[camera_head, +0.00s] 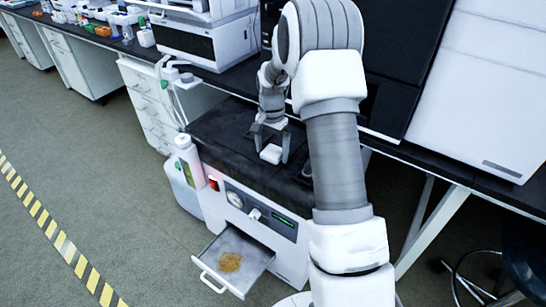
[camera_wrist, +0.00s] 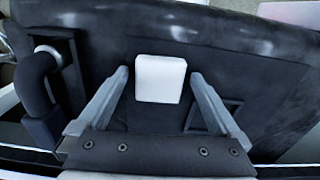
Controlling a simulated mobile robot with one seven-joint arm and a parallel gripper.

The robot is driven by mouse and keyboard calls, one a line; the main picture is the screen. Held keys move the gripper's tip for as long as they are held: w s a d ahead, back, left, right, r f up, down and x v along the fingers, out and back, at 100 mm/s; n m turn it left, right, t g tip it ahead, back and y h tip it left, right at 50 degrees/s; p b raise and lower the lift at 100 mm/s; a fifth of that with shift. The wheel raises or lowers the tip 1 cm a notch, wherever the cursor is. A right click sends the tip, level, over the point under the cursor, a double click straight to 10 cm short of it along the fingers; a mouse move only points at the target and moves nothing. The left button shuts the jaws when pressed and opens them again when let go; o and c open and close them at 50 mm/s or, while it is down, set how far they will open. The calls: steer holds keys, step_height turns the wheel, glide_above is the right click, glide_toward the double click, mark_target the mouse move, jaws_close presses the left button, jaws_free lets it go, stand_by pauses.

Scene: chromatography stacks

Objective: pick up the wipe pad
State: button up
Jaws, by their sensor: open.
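The wipe pad (camera_head: 271,154) is a small white block lying on the dark top of a low white machine (camera_head: 284,237). In the wrist view the wipe pad (camera_wrist: 160,79) shows as a white square with rounded corners. My gripper (camera_head: 271,150) is above the machine top with its fingers pointing down on either side of the pad. In the wrist view my gripper (camera_wrist: 160,80) is open, with a finger to the left and right of the pad. A gap shows on both sides, and nothing is held.
An open drawer (camera_head: 259,259) with a brown stain juts from the machine's front. A pink-and-white bottle (camera_head: 190,160) stands left of the machine. A bench with instruments (camera_head: 207,40) runs behind. A dark handle-like fitting (camera_wrist: 38,88) is left of my gripper in the wrist view.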

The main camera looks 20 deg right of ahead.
mark_target(272, 152)
steer(key=c, duration=1.2)
steer(key=shift+r, duration=0.2)
steer(key=shift+c, duration=0.2)
step_height(272, 152, up, 5)
steer(key=shift+f+p, duration=0.2)
steer(key=shift+p, duration=0.85)
steer(key=s+d+r+p, duration=0.2)
steer(key=s+d+r, duration=0.4)
steer(key=s+d, duration=0.2)
steer(key=shift+d, duration=0.35)
